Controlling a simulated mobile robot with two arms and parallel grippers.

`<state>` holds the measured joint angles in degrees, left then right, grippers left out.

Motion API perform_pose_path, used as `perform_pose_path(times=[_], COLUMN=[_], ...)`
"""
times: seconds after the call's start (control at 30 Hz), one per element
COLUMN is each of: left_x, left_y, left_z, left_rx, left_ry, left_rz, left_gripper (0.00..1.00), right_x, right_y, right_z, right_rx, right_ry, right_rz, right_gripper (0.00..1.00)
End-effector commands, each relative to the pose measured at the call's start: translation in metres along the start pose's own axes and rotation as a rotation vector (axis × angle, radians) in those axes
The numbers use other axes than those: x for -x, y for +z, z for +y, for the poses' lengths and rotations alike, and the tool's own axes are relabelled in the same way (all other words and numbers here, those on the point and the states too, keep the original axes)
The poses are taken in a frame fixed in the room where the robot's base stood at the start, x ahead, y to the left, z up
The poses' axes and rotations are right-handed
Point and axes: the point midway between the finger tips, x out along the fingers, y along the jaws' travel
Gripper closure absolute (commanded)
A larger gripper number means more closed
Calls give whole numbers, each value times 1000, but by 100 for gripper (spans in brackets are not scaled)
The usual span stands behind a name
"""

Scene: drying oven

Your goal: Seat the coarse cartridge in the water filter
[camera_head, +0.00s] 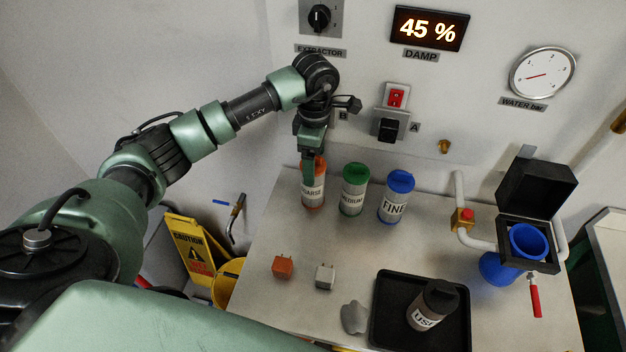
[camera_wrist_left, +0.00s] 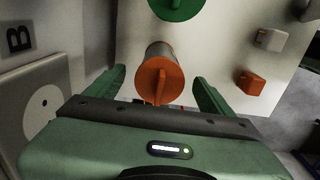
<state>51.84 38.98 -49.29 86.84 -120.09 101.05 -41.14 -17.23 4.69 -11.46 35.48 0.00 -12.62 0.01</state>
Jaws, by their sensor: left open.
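The coarse cartridge (camera_head: 313,191), a grey cylinder with an orange cap and a "COARSE" label, stands upright on the bench at the back left. My left gripper (camera_head: 312,165) is over it, open. In the left wrist view the orange cap with its raised fin (camera_wrist_left: 159,81) lies between the two spread fingers of my left gripper (camera_wrist_left: 160,88); I see no grip on it. The water filter (camera_head: 528,240), a blue housing with a black lid tilted open, is at the right of the bench. My right gripper is not in view.
Green medium (camera_head: 353,190) and blue fine (camera_head: 396,198) cartridges stand right of the coarse one. A black tray (camera_head: 385,325) holds a dark cartridge (camera_head: 432,306). Orange (camera_head: 283,267) and white (camera_head: 325,276) plugs and a grey cloth (camera_head: 354,317) lie in front. A red-handled valve (camera_head: 534,295) hangs by the filter.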

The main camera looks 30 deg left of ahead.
Motion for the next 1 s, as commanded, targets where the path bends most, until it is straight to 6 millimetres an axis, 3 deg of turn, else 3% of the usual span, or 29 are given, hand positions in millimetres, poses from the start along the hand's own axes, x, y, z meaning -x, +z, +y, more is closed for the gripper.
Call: perform_pose_path(times=[0.1, 0.4, 0.73, 1.0], left_x=[0, 0, 6, 52], left_y=[0, 0, 0, 0], left_z=[0, 0, 1, 2], left_rx=[0, 0, 0, -1], left_ry=[0, 0, 3, 8], left_rz=[0, -1, -2, -3], left_gripper=[20, 100, 100, 100], right_x=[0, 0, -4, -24], right_y=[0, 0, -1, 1], right_z=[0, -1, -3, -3], right_rx=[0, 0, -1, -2], right_ry=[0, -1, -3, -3], right_rz=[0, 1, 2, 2], right_gripper=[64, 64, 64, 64])
